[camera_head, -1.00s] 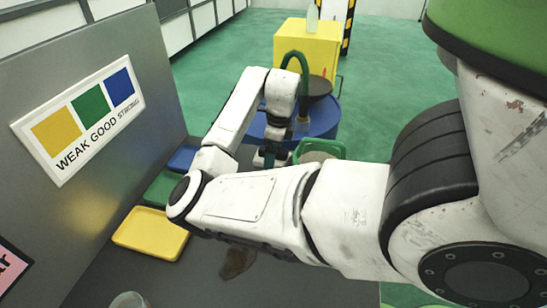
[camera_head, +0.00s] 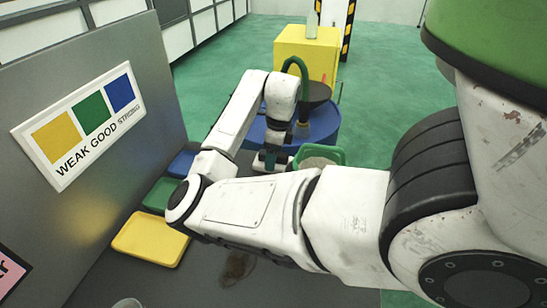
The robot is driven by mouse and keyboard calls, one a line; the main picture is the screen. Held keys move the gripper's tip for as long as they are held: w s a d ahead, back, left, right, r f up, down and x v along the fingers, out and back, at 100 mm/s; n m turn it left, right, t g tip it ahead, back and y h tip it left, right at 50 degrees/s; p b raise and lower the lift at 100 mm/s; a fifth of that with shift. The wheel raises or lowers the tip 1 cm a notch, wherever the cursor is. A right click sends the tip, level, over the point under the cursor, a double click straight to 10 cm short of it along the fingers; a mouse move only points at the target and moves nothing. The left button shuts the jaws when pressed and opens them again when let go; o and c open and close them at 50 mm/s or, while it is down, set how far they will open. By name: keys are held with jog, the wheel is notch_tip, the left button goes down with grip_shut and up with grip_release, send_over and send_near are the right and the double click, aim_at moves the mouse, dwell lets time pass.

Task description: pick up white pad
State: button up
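No white pad can be made out in this view; my arm covers much of the table. My gripper (camera_head: 270,160) is at the far end of the arm, pointing down near the table's back edge, just left of a green container (camera_head: 334,156). Its fingers are small, dark and partly hidden behind my forearm, so I cannot tell whether they are open or hold anything.
Yellow (camera_head: 150,238), green (camera_head: 160,194) and blue (camera_head: 181,162) trays line the table's left side below a WEAK GOOD STRONG sign (camera_head: 80,126). A brown stain (camera_head: 238,267) and a clear cup (camera_head: 128,303) are nearer. A blue drum (camera_head: 322,128) stands behind.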

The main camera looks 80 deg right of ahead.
jog(key=shift+r, duration=0.5)
jog(key=s+a+r+p, duration=0.1)
jog(key=s+a+r, duration=0.3)
jog(key=s+r, duration=0.7)
jog(key=shift+s+a+r+p, duration=0.2)
jog(key=shift+s+p, duration=0.1)
jog(key=shift+s, duration=0.9)
jog(key=o, duration=0.4)
jog(key=c, duration=0.3)
